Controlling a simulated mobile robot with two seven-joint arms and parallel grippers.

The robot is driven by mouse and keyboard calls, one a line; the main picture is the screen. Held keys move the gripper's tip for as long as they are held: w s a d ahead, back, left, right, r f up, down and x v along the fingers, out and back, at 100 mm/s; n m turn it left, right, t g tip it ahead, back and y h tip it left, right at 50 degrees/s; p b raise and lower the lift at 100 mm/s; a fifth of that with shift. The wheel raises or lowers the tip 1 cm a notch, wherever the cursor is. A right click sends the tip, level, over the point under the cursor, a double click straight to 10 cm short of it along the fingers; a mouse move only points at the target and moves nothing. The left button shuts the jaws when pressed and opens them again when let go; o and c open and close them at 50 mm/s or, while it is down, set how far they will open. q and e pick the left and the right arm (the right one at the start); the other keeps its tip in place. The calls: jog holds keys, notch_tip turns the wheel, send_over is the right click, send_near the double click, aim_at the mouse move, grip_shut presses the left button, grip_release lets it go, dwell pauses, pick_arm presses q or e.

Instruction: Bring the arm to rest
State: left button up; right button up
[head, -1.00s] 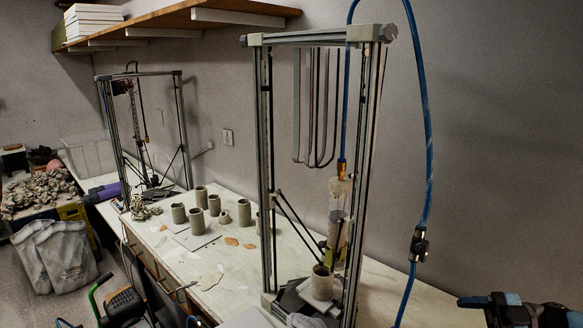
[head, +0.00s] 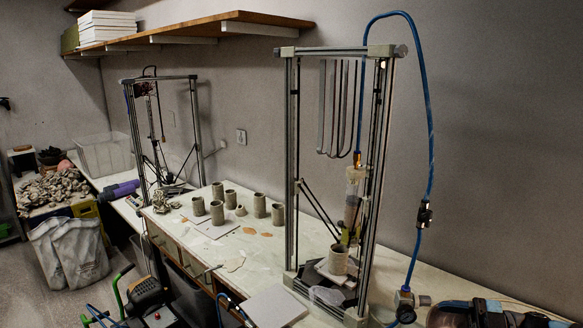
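My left gripper is not in view.
A tall clay printer frame (head: 292,170) stands on the long white table (head: 262,262), with a clay cylinder (head: 338,260) at its base. Several clay cylinders (head: 217,213) stand farther left.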

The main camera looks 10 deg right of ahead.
jog(key=a+f+m+t+h, duration=0.8)
jog(key=a+m+h, duration=0.1)
jog(key=a+m, duration=0.15)
jog(key=s+f+m+g+h, duration=0.3)
jog(key=s+m+g+h, duration=0.15)
jog(key=s, duration=0.65)
jog(key=s+f+m+g+h, duration=0.35)
jog(key=s+g, duration=0.25)
jog(key=s, duration=0.5)
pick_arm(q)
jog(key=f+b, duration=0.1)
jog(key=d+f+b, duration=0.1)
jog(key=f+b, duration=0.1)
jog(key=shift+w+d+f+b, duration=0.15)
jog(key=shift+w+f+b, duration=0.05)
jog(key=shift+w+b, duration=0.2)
pick_arm(e)
jog(key=w+a+f+n+t+y, duration=0.1)
jog(key=w+a+f+t, duration=0.2)
jog(key=f, duration=0.5)
jog(key=w+a+f+n+t+y, duration=0.1)
jog(key=w+a+f+t+y, duration=0.1)
jog(key=f, duration=0.7)
jog(key=shift+w+a+f+t, duration=0.2)
jog(key=shift+w+a+t, duration=0.55)
jog(key=shift+t, duration=0.4)
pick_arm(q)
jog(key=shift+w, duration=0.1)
